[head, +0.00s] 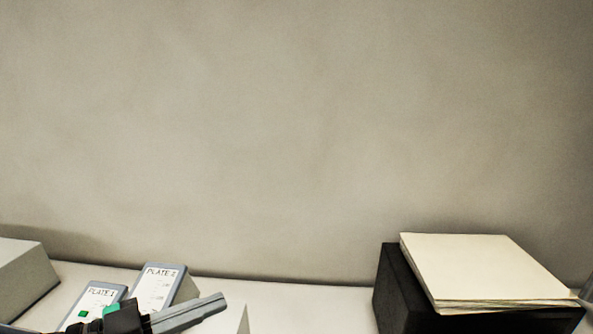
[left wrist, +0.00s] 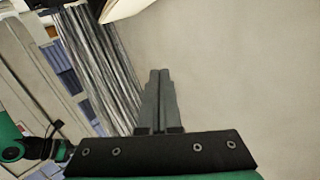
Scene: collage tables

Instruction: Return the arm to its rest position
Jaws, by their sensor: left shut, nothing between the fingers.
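My left gripper (head: 222,302) shows at the bottom left of the head view, its grey fingers pointing right, in front of the plate boxes. In the left wrist view its two fingers (left wrist: 160,75) lie together, shut, with nothing between them. A pale wall surface fills the right of that view behind them. My right gripper is not clearly seen in either view.
Two blue-grey boxes labelled PLATE 1 (head: 97,298) and PLATE 2 (head: 158,284) stand close to my left gripper. A grey block (head: 22,275) is at far left. A cream paper stack (head: 480,265) lies on a black block (head: 393,290) at right.

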